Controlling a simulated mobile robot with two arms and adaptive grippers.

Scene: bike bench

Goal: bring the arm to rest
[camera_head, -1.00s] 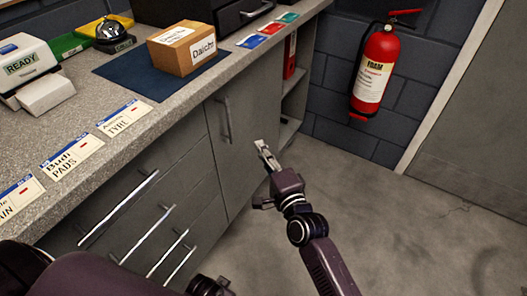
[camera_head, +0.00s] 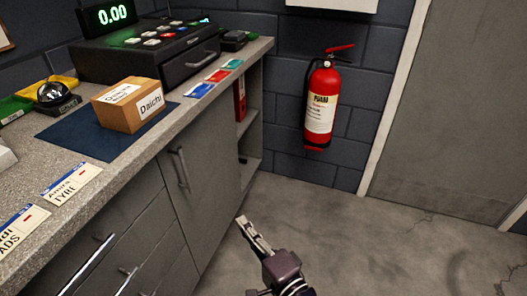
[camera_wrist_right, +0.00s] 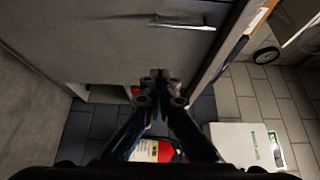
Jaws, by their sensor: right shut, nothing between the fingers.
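My right gripper (camera_head: 256,236) is shut and empty in the head view. It hangs over the floor in front of the grey cabinet, below the counter's height. In the right wrist view its fingertips (camera_wrist_right: 160,82) are together with nothing between them, and the cabinet front (camera_wrist_right: 130,45) lies beyond. My left gripper is not in the head view.
The counter (camera_head: 45,150) carries a cardboard box marked Daichi (camera_head: 132,104) on a dark blue mat (camera_head: 75,137), a cash register (camera_head: 150,55), a bell (camera_head: 53,94) and several cards. A red fire extinguisher (camera_head: 321,105) hangs on the wall. Floor (camera_head: 360,240) at right is clear.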

